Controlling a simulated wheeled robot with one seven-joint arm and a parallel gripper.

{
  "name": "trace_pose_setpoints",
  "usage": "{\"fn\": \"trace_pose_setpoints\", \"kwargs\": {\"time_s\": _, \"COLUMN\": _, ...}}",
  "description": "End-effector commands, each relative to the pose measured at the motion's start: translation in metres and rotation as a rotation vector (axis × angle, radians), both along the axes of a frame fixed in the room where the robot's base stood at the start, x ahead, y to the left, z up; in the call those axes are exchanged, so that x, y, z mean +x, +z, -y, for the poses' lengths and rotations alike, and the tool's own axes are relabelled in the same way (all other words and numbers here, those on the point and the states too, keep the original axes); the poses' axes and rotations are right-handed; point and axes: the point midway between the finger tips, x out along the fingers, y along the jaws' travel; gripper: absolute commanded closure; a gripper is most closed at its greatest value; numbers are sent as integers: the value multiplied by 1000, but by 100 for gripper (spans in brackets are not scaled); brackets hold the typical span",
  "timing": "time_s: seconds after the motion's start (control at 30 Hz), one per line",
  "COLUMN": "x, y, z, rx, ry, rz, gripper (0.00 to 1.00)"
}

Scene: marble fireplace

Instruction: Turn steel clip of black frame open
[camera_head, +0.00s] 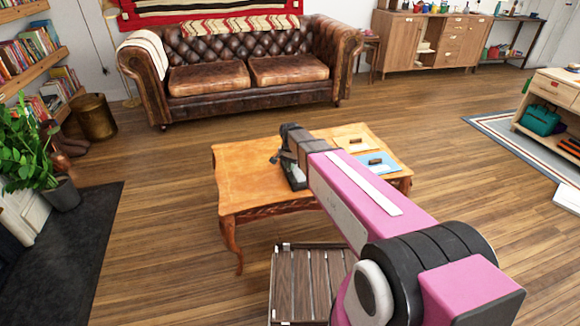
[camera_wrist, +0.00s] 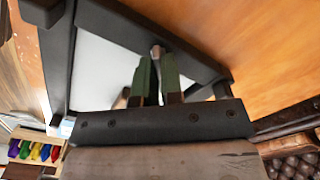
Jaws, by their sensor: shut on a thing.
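The black frame (camera_wrist: 58,62) fills much of the wrist view, with a pale panel (camera_wrist: 98,70) inside its dark bars. In the head view the black frame (camera_head: 293,175) shows as a small dark shape on the wooden table, partly hidden by my arm. A small steel clip (camera_wrist: 156,49) shows at the inner edge of the frame's upper bar. My gripper (camera_wrist: 157,60) has its two green-faced fingers closed around the clip at their tips. The fingers hide most of the clip, so its exact angle is unclear. In the head view my arm covers most of the gripper.
The wooden table (camera_head: 240,190) also bears a cream board (camera_head: 355,142) and a blue board (camera_head: 388,164) at the right. A slatted stool (camera_head: 300,270) stands in front. A leather sofa (camera_head: 250,72) is behind. Open floor lies left of the table.

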Motion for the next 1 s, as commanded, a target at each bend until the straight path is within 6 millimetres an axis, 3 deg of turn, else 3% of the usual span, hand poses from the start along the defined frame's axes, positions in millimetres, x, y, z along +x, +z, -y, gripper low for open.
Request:
{"fn": "trace_pose_setpoints", "kwargs": {"time_s": 0.6, "x": 1, "y": 0, "z": -3, "rx": 0, "ry": 565, "rz": 0, "gripper": 100}}
{"fn": "trace_pose_setpoints", "kwargs": {"time_s": 1.0, "x": 0, "y": 0, "z": -3, "rx": 0, "ry": 787, "rz": 0, "gripper": 100}}
